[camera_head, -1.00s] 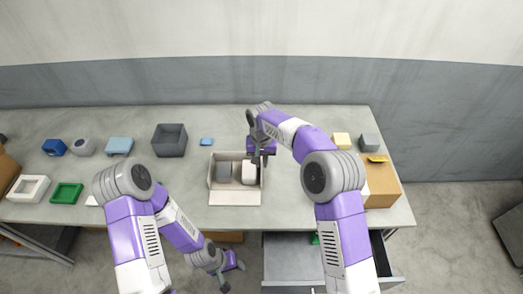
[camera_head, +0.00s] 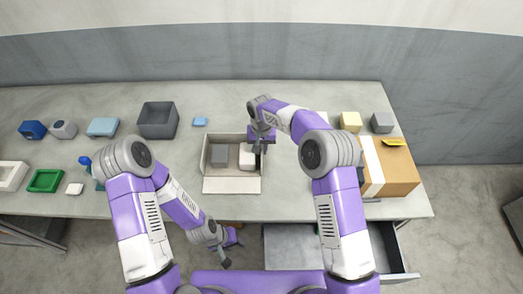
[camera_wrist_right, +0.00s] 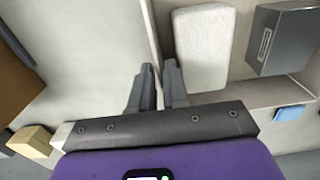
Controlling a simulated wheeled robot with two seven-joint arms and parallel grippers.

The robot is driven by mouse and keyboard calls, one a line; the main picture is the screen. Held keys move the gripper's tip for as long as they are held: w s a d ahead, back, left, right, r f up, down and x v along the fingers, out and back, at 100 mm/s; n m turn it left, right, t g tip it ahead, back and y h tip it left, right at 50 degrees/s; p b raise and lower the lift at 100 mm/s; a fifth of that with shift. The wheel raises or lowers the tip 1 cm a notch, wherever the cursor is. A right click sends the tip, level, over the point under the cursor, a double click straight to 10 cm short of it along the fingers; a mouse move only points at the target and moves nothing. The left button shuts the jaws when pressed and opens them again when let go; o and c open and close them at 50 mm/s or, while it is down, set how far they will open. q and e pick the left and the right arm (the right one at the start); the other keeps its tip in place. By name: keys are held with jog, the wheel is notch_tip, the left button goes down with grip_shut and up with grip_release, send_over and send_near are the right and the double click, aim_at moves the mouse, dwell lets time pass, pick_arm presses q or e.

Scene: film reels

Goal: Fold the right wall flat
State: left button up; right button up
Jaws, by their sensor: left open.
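A light beige open box (camera_head: 206,160) stands on the table, with its front wall (camera_head: 231,185) lying flat toward me. Inside it are a grey block (camera_head: 219,156) and a white block (camera_head: 247,156); the wrist view shows the white one (camera_wrist_right: 203,45) and the grey one (camera_wrist_right: 283,38). The box's right wall (camera_wrist_right: 150,30) stands upright. My right gripper (camera_head: 258,152) is at this wall, its fingers (camera_wrist_right: 160,72) closed in narrowly on both sides of the wall's edge. My left gripper (camera_head: 230,250) is open and empty, low in front of the table.
A brown carton (camera_head: 395,165) with a yellow item (camera_head: 392,142) on top stands at the right. A dark grey bin (camera_head: 158,118) and a small blue block (camera_head: 200,121) are behind the box. An open drawer (camera_head: 295,245) is below the table edge.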

jog(key=shift+f, duration=0.75)
grip_shut()
jog(key=shift+d, duration=0.1)
jog(key=y, duration=0.1)
jog(key=d+y+b, duration=0.2)
jog(key=shift+f+y, duration=0.25)
jog(key=shift+y, duration=0.15)
jog(key=shift+d+f+y+b, duration=0.15)
jog(key=shift+d+y+b, duration=0.2)
jog(key=shift+y+b, duration=0.35)
jog(key=shift+d+f+y+b, duration=0.15)
jog(key=shift+d+y+b, duration=0.15)
jog(key=shift+y+b, duration=0.4)
jog(key=shift+y, duration=0.3)
